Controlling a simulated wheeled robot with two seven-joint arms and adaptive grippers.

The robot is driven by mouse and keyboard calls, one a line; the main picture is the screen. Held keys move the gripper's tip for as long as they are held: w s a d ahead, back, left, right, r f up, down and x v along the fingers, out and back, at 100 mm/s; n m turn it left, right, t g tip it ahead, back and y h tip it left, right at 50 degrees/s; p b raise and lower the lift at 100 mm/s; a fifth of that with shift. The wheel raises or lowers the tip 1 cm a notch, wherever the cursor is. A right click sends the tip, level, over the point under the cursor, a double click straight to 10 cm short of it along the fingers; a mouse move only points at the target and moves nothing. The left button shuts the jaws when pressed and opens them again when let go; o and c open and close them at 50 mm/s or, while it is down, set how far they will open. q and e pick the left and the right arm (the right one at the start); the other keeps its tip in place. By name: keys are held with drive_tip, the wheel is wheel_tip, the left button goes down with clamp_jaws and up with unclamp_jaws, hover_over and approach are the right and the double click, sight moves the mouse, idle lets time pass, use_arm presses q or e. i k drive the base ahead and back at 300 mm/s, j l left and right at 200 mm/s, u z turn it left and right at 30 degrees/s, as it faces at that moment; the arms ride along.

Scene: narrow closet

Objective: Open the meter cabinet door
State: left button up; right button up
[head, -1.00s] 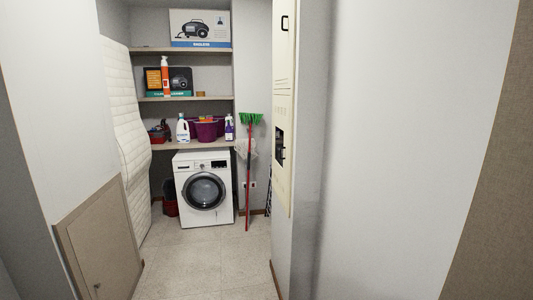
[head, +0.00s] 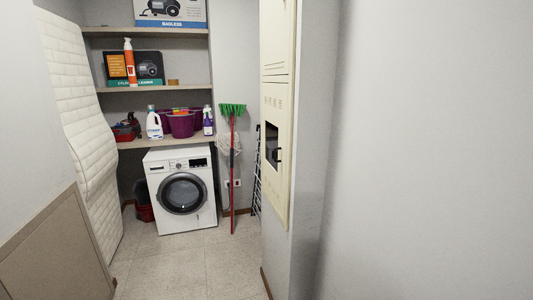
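The meter cabinet (head: 277,104) is a tall cream panel set in the side of the wall to the right of the closet, seen at a steep angle. Neither of my grippers is in view.
A white washing machine (head: 181,189) stands at the back under loaded shelves (head: 150,89). A red-handled broom (head: 232,170) leans beside the cabinet. A white mattress (head: 80,130) and a brown panel (head: 56,255) line the left. The tiled floor (head: 195,262) between is clear.

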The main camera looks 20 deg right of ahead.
sight(275, 95)
drive_tip(key=i+j+z, duration=0.25)
drive_tip(key=i, duration=0.2)
drive_tip(key=i+j+z, duration=0.25)
drive_tip(key=i, duration=0.25)
drive_tip(key=i+j+z, duration=0.25)
drive_tip(key=i, duration=0.2)
